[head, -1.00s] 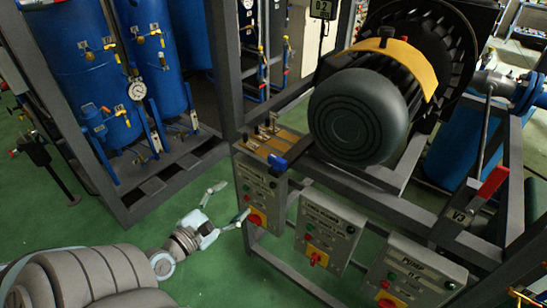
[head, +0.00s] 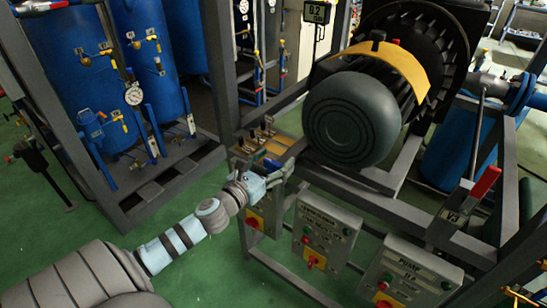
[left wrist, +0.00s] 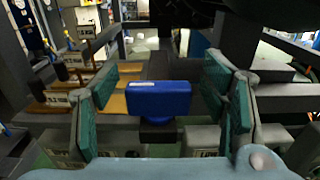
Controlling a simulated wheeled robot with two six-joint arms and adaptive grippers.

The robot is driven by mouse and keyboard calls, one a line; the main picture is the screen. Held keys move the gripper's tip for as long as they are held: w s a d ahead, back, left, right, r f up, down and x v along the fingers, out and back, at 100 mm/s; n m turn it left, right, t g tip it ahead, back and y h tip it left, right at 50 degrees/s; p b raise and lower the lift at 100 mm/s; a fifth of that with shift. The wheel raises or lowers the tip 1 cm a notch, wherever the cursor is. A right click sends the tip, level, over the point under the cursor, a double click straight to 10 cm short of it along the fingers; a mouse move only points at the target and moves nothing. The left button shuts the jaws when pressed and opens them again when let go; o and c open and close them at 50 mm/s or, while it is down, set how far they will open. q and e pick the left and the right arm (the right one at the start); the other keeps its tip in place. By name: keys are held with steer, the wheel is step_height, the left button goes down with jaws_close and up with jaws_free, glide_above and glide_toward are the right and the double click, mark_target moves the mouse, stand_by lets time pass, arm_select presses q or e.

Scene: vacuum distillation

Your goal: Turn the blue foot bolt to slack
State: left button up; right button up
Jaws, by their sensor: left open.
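The blue foot bolt (left wrist: 158,98) shows in the left wrist view as a blue block on a short dark stem. It stands centred between the two fingers of my left gripper (left wrist: 161,86), with a clear gap on either side. The teal finger pads do not touch it. In the head view my left gripper (head: 274,168) is open at the corner of the motor frame, and its fingers mostly cover the bolt. My right gripper is not in view.
A large motor (head: 352,118) sits on the grey frame just right of my left gripper. Control boxes (head: 325,235) hang along the frame's front. Green floor lies open at the left.

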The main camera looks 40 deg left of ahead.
arm_select(q)
steer(key=shift+a+f, duration=0.1)
steer(key=c, duration=1.2)
steer(key=shift+o, duration=0.2)
